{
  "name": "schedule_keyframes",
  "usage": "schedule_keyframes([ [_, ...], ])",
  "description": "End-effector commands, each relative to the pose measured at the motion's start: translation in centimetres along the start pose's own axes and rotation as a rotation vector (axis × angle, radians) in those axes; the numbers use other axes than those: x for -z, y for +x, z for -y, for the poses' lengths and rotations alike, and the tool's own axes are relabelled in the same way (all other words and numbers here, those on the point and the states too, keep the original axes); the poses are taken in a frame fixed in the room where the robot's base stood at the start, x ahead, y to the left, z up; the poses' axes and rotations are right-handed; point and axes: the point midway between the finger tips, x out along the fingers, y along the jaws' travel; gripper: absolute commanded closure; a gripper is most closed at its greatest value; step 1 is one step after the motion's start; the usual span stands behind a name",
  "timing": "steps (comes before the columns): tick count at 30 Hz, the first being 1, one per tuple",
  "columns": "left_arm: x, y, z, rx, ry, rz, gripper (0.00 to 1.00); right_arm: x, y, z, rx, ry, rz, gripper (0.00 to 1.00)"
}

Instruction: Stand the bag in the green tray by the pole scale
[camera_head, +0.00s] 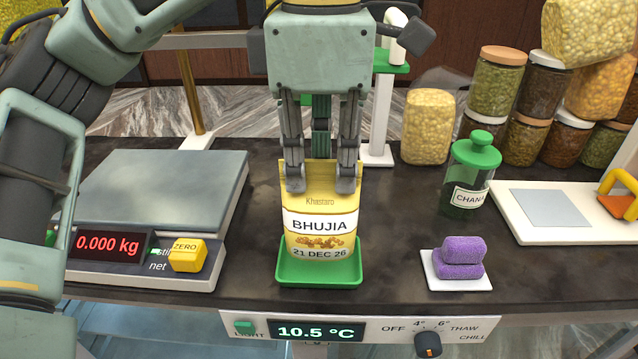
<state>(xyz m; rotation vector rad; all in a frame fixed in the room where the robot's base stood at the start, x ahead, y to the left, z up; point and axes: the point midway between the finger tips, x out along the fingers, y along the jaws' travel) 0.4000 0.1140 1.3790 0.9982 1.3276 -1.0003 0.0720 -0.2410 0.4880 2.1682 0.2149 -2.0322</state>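The yellow bhujia bag (320,224) stands upright with its base inside the green tray (290,274). Its label faces me. The pole scale (160,190) is just left of the tray, with a grey platform, a brass pole behind and a display reading 0.000 kg. My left gripper (320,182) points down at the bag's top. Its two fingers are apart and overlap the upper part of the bag in view. I cannot tell whether they press on it. My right gripper does not show.
A purple block stack (460,258) lies on a small white tile right of the tray. A green-lidded jar (474,172) and a white board (510,212) stand further right. Several jars and snack bags (429,126) fill the back right. Counter between tray and tile is clear.

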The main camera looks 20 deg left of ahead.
Motion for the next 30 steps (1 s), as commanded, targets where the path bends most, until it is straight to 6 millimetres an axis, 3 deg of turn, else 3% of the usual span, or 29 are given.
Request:
schedule_keyframes([
  [5, 0.3, 0.9, -0.7, 0.0, 0.001, -0.001, 1.0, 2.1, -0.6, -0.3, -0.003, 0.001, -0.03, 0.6],
  [9, 0.4, 2.9, -0.7, 0.0, 0.001, -0.001, 1.0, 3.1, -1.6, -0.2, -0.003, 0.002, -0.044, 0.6],
  [13, 0.3, 4.2, -0.7, -0.002, 0.0, 0.002, 1.0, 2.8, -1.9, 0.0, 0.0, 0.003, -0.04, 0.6],
  [25, 0.2, 5.0, -0.7, -0.002, 0.0, 0.003, 1.0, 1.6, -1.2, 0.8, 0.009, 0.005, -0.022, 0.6],
  [30, 0.3, 4.8, -0.7, -0.001, 0.0, 0.002, 0.81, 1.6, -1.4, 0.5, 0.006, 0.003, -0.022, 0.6],
])
